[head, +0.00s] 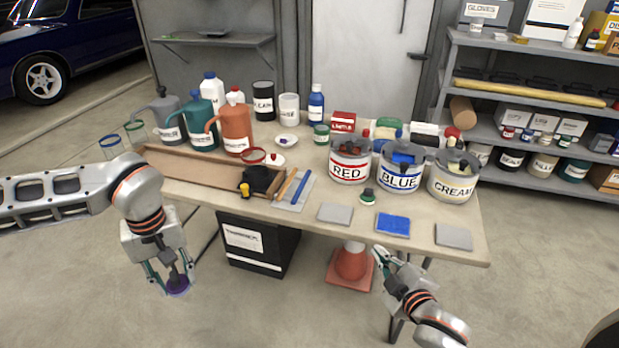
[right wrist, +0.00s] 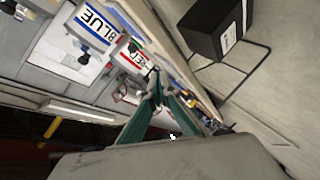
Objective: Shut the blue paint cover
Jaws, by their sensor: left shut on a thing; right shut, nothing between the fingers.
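The blue paint can (head: 399,182), labelled BLUE, stands upright on the table between the RED and CREAM cans. Blue shows at its top, but I cannot tell how its cover lies. In the right wrist view the BLUE label (right wrist: 92,24) shows at the upper left. My right gripper (head: 381,254) is shut and empty, just off the table's front edge, below the blue can. Its green fingers meet in the right wrist view (right wrist: 156,88).
The RED can (head: 349,172) and CREAM can (head: 452,188) flank the blue can. Flat grey and blue pads (head: 393,224) lie before them. Watering cans (head: 238,130) and a wooden tray (head: 180,180) fill the left. A black bin (head: 250,247) and a cone (head: 351,265) stand below.

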